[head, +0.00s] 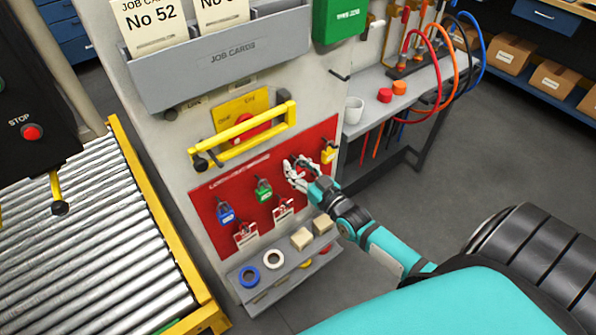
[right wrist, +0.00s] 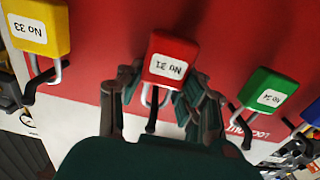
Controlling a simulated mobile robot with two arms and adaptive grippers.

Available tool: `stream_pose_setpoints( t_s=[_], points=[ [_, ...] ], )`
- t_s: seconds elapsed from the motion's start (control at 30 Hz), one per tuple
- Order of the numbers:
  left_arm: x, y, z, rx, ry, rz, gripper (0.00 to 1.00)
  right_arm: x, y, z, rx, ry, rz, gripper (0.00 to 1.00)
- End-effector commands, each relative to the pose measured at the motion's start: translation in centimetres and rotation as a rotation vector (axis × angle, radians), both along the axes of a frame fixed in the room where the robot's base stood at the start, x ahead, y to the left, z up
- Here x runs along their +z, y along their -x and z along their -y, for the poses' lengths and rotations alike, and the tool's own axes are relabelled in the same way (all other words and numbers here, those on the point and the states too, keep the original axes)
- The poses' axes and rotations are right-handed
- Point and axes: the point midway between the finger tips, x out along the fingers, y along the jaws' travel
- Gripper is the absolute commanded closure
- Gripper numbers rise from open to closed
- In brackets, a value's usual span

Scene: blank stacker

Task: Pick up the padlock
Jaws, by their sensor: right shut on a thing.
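In the right wrist view a red padlock (right wrist: 172,58) with a white label "No 31" sits between the fingers of my right gripper (right wrist: 160,83). The gripper is shut on its body. The metal shackle points toward a dark hook (right wrist: 151,127); I cannot tell whether it still hangs on it. In the head view my right gripper (head: 299,172) is at the red lock board (head: 237,183), and the red padlock is mostly hidden there. A yellow padlock (head: 328,154) hangs to its right. A green padlock (head: 264,190) and a blue padlock (head: 226,213) hang to its left.
Red-and-white tags (head: 246,234) hang below the padlocks. A grey shelf (head: 262,293) below holds tape rolls and blocks. A yellow handle bar (head: 245,135) juts out above the board. A roller conveyor (head: 85,245) stands at left, a grey side bench (head: 372,85) at right.

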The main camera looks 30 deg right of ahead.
Motion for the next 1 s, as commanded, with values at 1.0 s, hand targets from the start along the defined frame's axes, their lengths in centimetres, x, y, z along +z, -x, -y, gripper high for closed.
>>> stream_pose_setpoints(
  t_s=[1.0],
  points=[
    [-1.7, 0.0, -0.3, 0.001, -0.004, 0.0, 1.0, 1.3, 14.5, 1.0, 0.0, 0.0, -0.004, 1.0]
  ],
)
